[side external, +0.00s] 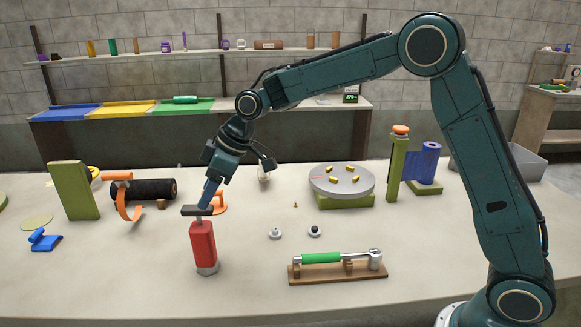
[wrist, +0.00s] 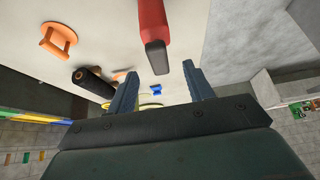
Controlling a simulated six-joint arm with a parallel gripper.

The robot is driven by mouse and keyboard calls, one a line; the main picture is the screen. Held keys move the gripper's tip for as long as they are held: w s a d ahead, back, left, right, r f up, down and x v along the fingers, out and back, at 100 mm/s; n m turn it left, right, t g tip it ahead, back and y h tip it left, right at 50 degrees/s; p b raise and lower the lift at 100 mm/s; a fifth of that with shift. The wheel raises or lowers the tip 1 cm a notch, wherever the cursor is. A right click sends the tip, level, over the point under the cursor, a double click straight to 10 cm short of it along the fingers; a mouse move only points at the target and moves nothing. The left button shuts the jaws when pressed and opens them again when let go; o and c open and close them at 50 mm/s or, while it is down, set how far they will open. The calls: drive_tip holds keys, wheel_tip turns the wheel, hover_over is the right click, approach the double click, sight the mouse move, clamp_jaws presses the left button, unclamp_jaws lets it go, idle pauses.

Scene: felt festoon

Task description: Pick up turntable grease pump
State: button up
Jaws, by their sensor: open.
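The grease pump, which I take to be the red cylinder (side external: 203,243) with a dark flat top (side external: 196,211) and a grey base, stands upright near the front of the table. In the wrist view, the red pump (wrist: 151,15) shows with its dark top end (wrist: 157,57) towards me. My gripper (side external: 208,198) points down at the pump's top in the side view. In the wrist view, my gripper's (wrist: 160,70) two blue fingers are spread apart, with the dark top just beyond and between the tips. No grip on the pump shows. Whether a finger touches the top is unclear.
A grey turntable (side external: 341,181) on a green block stands behind right. A green-handled tool (side external: 322,258) lies on a wooden stand at front right. A black roller (side external: 150,190) and an orange holder (side external: 219,203) are behind the pump. Two small round parts lie to its right.

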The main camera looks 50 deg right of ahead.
drive_tip(key=shift+w+a+f, duration=0.2)
drive_tip(key=shift+f, duration=0.3)
drive_tip(key=shift+x, duration=2.55)
drive_tip(key=shift+w, duration=0.15)
drive_tip(key=shift+c, duration=0.2)
clamp_jaws()
